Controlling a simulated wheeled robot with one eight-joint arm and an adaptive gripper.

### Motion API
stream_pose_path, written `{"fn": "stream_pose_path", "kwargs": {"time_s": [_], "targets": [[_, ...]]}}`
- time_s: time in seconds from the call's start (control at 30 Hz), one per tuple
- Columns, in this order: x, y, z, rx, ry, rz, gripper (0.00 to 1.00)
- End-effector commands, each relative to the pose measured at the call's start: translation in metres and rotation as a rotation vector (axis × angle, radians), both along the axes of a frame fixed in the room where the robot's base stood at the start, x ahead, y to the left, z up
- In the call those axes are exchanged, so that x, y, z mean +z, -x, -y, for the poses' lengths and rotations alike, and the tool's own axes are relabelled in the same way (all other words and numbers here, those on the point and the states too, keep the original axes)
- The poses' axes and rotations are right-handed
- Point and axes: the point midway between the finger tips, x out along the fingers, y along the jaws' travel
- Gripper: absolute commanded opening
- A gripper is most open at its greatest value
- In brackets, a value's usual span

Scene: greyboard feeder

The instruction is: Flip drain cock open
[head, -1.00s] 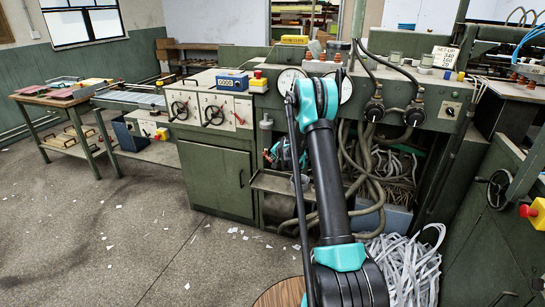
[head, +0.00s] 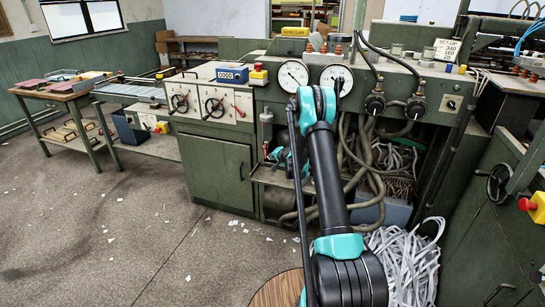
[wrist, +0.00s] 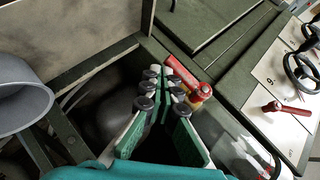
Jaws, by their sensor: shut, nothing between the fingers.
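A red lever (wrist: 185,76) with a brass-coloured end, which looks like the drain cock's handle, shows in the wrist view just right of my fingertips. My gripper (wrist: 161,82) is shut and empty, its black-padded fingers close beside the lever. I cannot tell whether they touch. A clear bowl (wrist: 245,153) is at the lower right of the wrist view. In the head view the filter unit (head: 266,121) hangs on the machine front, with a small red part (head: 266,150) below it. My gripper (head: 277,155) there is small and partly hidden behind my arm.
A grey pipe or cup-like part (wrist: 20,95) is at the left of the wrist view. Control panels with handwheels (head: 214,106) lie left of the filter. Hoses (head: 372,185) and paper strips (head: 405,255) crowd the right. The floor at left is mostly clear.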

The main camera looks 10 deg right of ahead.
Motion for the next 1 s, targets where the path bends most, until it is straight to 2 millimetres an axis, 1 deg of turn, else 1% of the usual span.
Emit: {"fn": "stream_pose_path", "kwargs": {"time_s": [0.33, 1.0], "targets": [[-0.0081, -0.0035, -0.0074, 0.001, 0.001, 0.000, 0.00], [-0.0098, -0.0044, -0.0090, 0.001, 0.000, -0.001, 0.00]]}}
